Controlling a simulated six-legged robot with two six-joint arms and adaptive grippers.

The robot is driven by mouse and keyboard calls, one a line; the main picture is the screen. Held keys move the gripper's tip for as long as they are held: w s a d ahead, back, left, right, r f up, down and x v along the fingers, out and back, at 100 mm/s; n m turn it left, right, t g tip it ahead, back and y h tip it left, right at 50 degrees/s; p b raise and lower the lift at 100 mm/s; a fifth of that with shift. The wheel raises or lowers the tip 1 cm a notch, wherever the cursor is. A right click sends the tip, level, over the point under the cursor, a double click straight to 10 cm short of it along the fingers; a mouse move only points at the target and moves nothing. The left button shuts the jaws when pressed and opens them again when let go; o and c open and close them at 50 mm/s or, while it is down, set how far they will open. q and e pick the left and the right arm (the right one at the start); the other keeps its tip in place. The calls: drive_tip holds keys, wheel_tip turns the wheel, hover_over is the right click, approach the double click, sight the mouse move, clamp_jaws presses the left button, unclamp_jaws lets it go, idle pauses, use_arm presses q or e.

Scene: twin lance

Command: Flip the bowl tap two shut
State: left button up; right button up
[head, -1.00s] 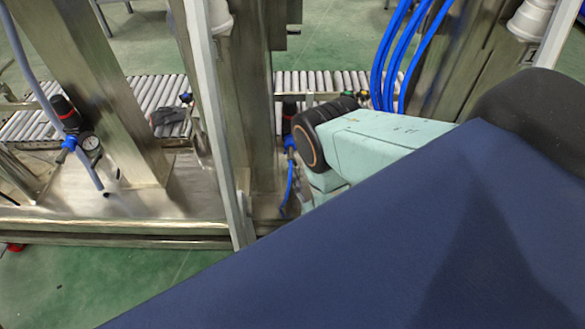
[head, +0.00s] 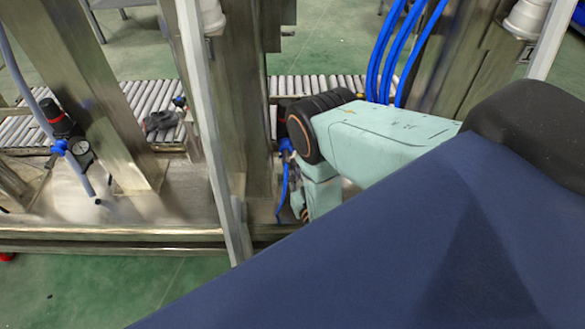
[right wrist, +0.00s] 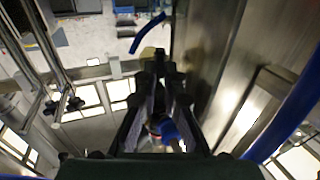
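I cannot pick out bowl tap two for certain in either view. A blue fitting (head: 286,145) with a blue hose shows just left of that joint. In the right wrist view my right gripper (right wrist: 163,65) has its black fingers drawn together at the tips, with nothing visible held. A blue part (right wrist: 170,130) shows beyond and between the finger linkages. My left gripper is out of view.
Steel posts (head: 245,110) and a slanted grey bar (head: 212,140) stand left of the arm. A regulator (head: 62,120) with a gauge is at the left. Blue hoses (head: 398,50) hang behind the arm.

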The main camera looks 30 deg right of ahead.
drive_tip(key=shift+w+f, duration=0.1)
drive_tip(key=shift+f, duration=0.05)
clamp_jaws()
drive_tip(key=shift+w+a+m+g+h, duration=0.1)
drive_tip(key=shift+a+m+g+h, duration=0.25)
drive_tip(key=shift+m+h, duration=0.45)
drive_tip(key=shift+w+a+m+g+h, duration=0.2)
drive_tip(key=shift+m+g+h, duration=0.3)
drive_tip(key=shift+h, duration=0.65)
drive_tip(key=shift+w+a+m+g+h, duration=0.1)
drive_tip(key=shift+a+m+g+h, duration=0.2)
drive_tip(key=shift+m+h, duration=0.55)
drive_tip(key=shift+s+d, duration=0.1)
drive_tip(key=o, duration=0.6)
unclamp_jaws()
